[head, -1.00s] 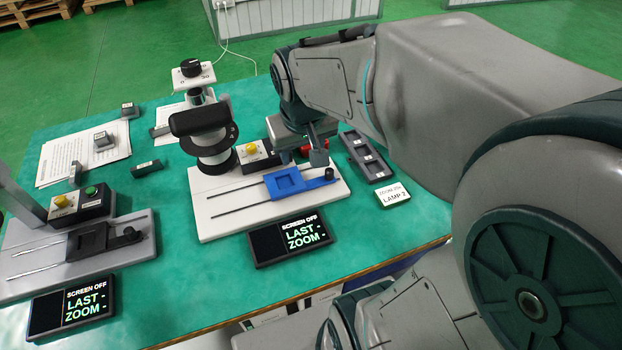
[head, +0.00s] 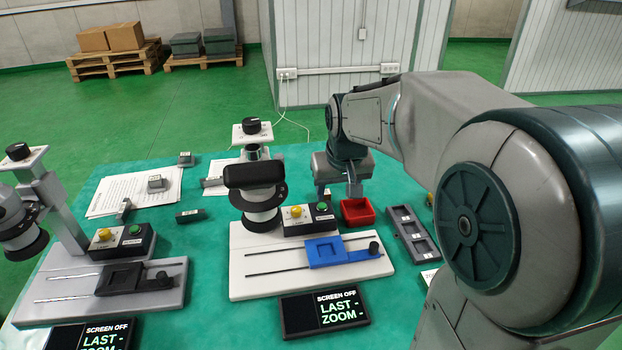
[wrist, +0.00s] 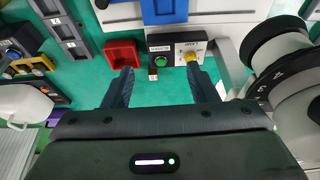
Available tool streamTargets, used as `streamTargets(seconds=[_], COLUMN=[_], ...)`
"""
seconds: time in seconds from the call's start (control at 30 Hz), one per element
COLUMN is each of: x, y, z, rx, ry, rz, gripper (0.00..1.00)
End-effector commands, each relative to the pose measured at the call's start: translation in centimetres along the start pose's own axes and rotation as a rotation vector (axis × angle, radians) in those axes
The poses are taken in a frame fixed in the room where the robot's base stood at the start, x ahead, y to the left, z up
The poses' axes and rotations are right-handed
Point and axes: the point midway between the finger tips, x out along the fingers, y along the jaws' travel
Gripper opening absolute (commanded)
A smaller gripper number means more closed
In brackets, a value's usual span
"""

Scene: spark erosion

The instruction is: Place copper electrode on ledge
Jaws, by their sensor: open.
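My gripper (head: 339,190) is open, its fingers pointing down behind the control box of the white-based station. In the wrist view, my gripper (wrist: 160,68) has its two dark fingers spread apart. A small dark brown block with a pale label (wrist: 153,74) shows between and beyond the fingertips, beside the control box; it may be the copper electrode, but it is too small to be sure. In the head view I cannot make this block out. I cannot tell which surface is the ledge.
A red tray (head: 357,212) stands right beside the gripper, with a grey slotted rack (head: 412,236) further right. The control box (head: 310,219) and microscope head (head: 258,195) stand close on the left. A blue slide (head: 335,252) lies in front. Small grey blocks (head: 156,183) rest on papers.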

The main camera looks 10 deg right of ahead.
Motion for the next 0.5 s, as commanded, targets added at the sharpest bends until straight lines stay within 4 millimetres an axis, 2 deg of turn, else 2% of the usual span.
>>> streamTargets(seconds=[0.03,0.3,0.5], x=[1.8,9.2,13.7], y=[0.3,1.7,2.6], z=[-1.7,-10.0,-13.9], rx=[0.001,0.001,0.003], ry=[0.003,0.039,0.062], rz=[0.000,-0.006,-0.010], gripper=[0.53,0.53,0.53])
